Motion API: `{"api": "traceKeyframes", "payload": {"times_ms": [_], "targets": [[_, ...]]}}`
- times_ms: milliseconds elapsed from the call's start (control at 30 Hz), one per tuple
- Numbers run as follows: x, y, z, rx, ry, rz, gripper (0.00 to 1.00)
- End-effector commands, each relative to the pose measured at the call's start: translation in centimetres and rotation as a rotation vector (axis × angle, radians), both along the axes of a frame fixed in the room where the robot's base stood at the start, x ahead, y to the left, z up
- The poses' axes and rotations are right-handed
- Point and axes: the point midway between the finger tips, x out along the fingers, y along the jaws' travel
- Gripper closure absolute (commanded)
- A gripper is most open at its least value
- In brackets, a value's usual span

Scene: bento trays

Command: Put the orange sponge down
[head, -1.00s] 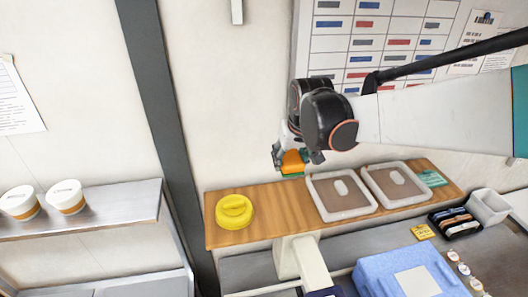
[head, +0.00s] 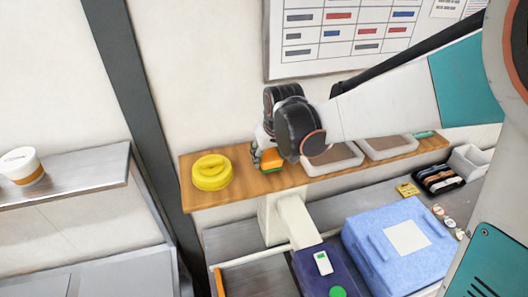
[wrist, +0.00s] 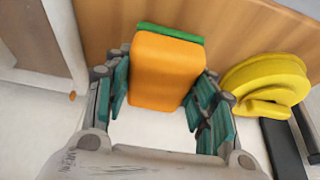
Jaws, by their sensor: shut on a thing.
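The orange sponge (wrist: 166,72) has a green layer along its far side. It is between the two teal-padded fingers of my gripper (wrist: 163,105) in the wrist view. In the head view the orange sponge (head: 271,159) hangs from my gripper (head: 260,163) over the wooden shelf (head: 255,188), right of a yellow round object. My gripper is shut on the sponge. I cannot tell whether the sponge touches the shelf.
The yellow coiled object (head: 212,172) sits at the shelf's left end; bare wood lies between it and the sponge. A blue box (head: 400,245) is below.

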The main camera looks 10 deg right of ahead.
Motion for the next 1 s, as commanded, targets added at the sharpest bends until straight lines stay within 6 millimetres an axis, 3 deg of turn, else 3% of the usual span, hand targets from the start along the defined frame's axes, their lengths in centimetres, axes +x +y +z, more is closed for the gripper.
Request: {"api": "traceKeyframes", "payload": {"times_ms": [100,200,467,900,933,1000], "targets": [[0.0,0.0,-2.0,0.000,0.000,0.000,0.79],[0.0,0.0,-2.7,0.000,0.000,0.000,0.79],[0.0,0.0,-2.6,0.000,0.000,-0.001,0.79],[-0.1,-0.1,-3.9,0.000,0.002,-0.001,0.79],[-0.1,-0.1,-3.8,0.000,0.002,-0.001,0.42],[-0.2,-0.1,-3.8,0.000,0.004,-0.001,0.29]]}}
